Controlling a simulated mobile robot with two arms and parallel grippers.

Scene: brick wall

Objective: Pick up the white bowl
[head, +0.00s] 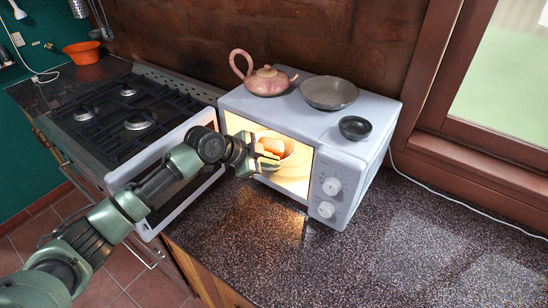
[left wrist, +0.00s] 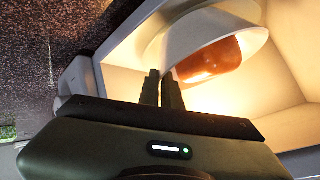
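The white bowl (head: 289,148) is inside the lit, open microwave (head: 361,165) and holds orange and pale rounded food. In the left wrist view the bowl (left wrist: 205,32) shows at the top with an orange-brown piece (left wrist: 212,62) in it. My left gripper (head: 258,158) reaches in through the microwave opening at the bowl's near left side. The gripper hides part of the bowl in the head view. My right gripper is not in view.
The microwave door (head: 150,166) hangs open to the left, under my left arm. A pink teapot (head: 267,80), a grey bowl (head: 329,92) and a small dark bowl (head: 355,128) stand on top of the microwave. A stove (head: 125,115) is at left. The counter (head: 400,245) in front is clear.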

